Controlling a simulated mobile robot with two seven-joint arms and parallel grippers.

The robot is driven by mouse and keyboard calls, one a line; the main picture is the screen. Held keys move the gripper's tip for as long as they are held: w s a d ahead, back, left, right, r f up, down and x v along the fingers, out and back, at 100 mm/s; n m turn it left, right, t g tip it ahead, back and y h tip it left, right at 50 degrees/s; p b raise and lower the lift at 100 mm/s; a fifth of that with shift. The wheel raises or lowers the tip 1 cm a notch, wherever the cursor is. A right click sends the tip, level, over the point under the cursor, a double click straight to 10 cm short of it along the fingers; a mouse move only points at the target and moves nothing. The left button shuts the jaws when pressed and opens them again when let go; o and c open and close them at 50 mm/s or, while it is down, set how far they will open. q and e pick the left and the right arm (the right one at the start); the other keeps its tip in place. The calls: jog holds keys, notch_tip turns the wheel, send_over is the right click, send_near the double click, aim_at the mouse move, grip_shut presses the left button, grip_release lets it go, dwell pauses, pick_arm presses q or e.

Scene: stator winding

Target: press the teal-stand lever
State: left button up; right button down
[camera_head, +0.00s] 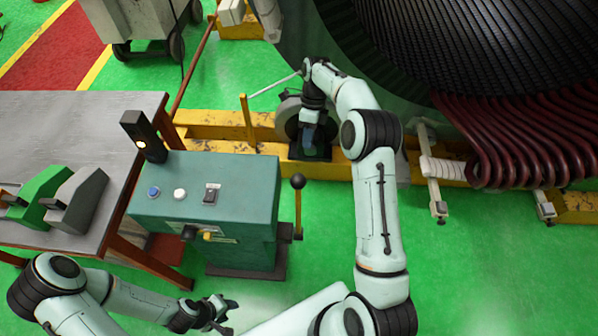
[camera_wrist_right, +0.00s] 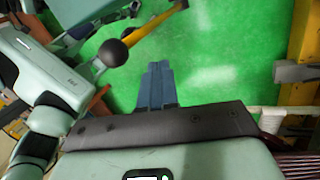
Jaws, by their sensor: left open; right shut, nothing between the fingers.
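The teal stand (camera_head: 165,205) stands on the green floor, with buttons and a switch on its sloping top. Its lever, topped by a black ball knob (camera_head: 298,181), rises upright at the stand's right side. In the right wrist view the knob (camera_wrist_right: 112,52) is left of the fingers, with the lever's rod running up and right. My right gripper (camera_head: 309,138) is shut and empty, beyond the knob in the head view and apart from it; its blue-grey fingers (camera_wrist_right: 155,72) touch nothing. My left gripper (camera_head: 222,312) is open and empty, in front of the stand.
A grey table (camera_head: 60,130) with green and grey blocks (camera_head: 76,200) is at the left. A yellow rail (camera_head: 225,125) and the large stator with dark red coils (camera_head: 515,140) lie behind. Green floor is clear at the right.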

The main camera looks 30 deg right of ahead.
aim_at(301, 177)
jog(key=s+a+f, duration=0.1)
jog(key=f, duration=0.2)
jog(key=s+a+f+b, duration=0.1)
jog(key=s+a+f, duration=0.1)
jog(key=f, duration=0.1)
jog(key=s+a+f, duration=0.1)
jog(key=s+f, duration=0.1)
jog(key=f, duration=0.1)
jog(key=shift+s+a+f, duration=0.15)
jog(key=shift+a+f, duration=0.05)
jog(key=shift+a, duration=0.2)
pick_arm(q)
jog(key=shift+s+f, duration=0.95)
jog(key=shift+s, duration=0.2)
pick_arm(e)
jog(key=shift+s+a, duration=0.1)
jog(key=shift+a, duration=0.1)
pick_arm(q)
jog(key=shift+s, duration=0.1)
